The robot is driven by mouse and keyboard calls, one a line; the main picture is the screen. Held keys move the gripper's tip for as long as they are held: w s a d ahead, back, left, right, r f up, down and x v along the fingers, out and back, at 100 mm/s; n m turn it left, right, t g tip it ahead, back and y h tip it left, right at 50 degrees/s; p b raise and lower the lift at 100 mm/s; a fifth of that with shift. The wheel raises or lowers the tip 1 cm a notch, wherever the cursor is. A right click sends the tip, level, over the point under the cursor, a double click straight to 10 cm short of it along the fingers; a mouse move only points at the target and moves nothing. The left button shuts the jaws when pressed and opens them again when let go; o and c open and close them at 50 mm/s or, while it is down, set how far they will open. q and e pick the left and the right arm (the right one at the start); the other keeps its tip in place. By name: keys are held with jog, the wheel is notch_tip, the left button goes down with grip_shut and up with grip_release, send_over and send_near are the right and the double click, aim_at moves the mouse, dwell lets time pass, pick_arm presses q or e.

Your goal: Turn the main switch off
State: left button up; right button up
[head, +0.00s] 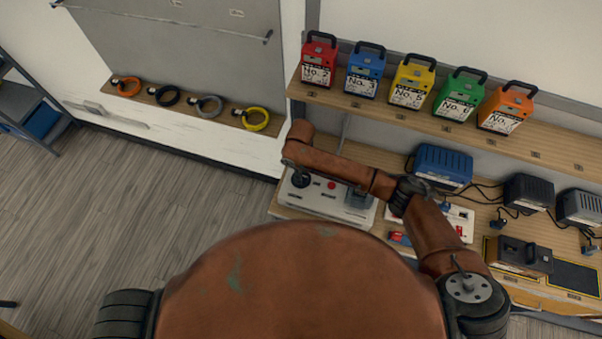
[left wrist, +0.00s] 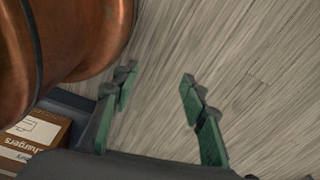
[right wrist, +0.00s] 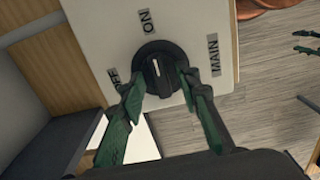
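The main switch (right wrist: 161,88) is a black rotary knob on a white panel (right wrist: 98,30) marked ON, OFF and MAIN in the right wrist view. Its white mark points up towards the ON label (right wrist: 148,22). The OFF label (right wrist: 113,76) is partly behind a finger. My right gripper (right wrist: 156,82) is open, with one green finger on each side of the knob's raised grip; I cannot tell if either touches the dial. My left gripper (left wrist: 156,80) is open and empty above the floor.
A control box (head: 325,207) stands on the bench below my arm. Several coloured numbered packs (head: 409,84) line the shelf, with chargers (head: 443,166) below. Coloured rings (head: 255,119) hang along the left wall. A cardboard box (left wrist: 32,142) is near my left gripper. Floor (head: 110,190) at left is clear.

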jog(key=shift+f, duration=0.1)
grip_shut()
pick_arm(q)
jog(key=shift+w, duration=0.35)
